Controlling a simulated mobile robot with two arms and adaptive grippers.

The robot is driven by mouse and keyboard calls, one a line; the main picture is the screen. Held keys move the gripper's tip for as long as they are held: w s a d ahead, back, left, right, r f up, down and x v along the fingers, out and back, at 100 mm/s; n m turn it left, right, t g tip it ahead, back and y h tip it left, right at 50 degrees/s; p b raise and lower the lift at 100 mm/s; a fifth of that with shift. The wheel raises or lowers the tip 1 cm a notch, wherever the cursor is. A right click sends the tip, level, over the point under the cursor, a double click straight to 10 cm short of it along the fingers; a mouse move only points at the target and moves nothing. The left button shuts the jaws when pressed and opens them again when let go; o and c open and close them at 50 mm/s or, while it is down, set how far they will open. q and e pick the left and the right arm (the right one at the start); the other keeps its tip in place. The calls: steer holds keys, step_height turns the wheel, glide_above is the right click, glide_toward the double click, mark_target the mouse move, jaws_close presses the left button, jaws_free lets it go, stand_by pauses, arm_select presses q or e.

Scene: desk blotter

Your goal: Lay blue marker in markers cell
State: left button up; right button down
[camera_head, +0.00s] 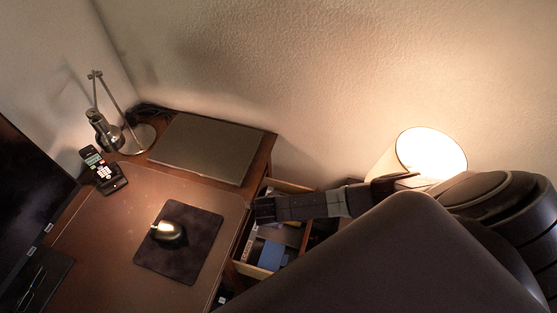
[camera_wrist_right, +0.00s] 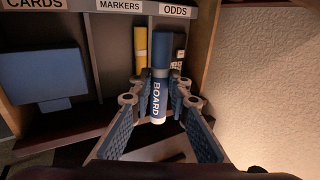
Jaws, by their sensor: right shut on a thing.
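My right gripper (camera_wrist_right: 159,96) is shut on the blue marker (camera_wrist_right: 158,100), which has a white tip end and the word BOARD on it. In the right wrist view the marker points along the cells and overlaps the line between the markers cell (camera_wrist_right: 115,40) and the odds cell. Whether it touches the cell floor or divider I cannot tell. In the head view my right gripper (camera_head: 265,210) reaches over the open drawer (camera_head: 270,269), and the marker cannot be made out. My left gripper is not in view.
A yellow marker (camera_wrist_right: 140,50) lies in the markers cell by the divider. A dark box (camera_wrist_right: 179,48) lies in the odds cell, and a blue card (camera_wrist_right: 45,74) in the cards cell. The desk holds a laptop-like flat panel (camera_head: 207,148), mouse (camera_head: 166,231) and phone (camera_head: 103,170).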

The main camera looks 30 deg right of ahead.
steer(key=shift+s+r, duration=0.1)
steer(key=shift+r+p, duration=0.15)
steer(key=shift+p, duration=0.25)
arm_select(q)
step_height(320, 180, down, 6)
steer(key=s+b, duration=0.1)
steer(key=b, duration=0.5)
steer(key=shift+b, duration=0.4)
arm_select(e)
steer(key=shift+f, duration=4.45)
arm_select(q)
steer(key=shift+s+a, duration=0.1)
arm_select(e)
steer(key=c, duration=1.7)
jaws_free()
steer(key=shift+c, duration=0.2)
steer(key=v, duration=1.2)
steer(key=shift+d, duration=0.1)
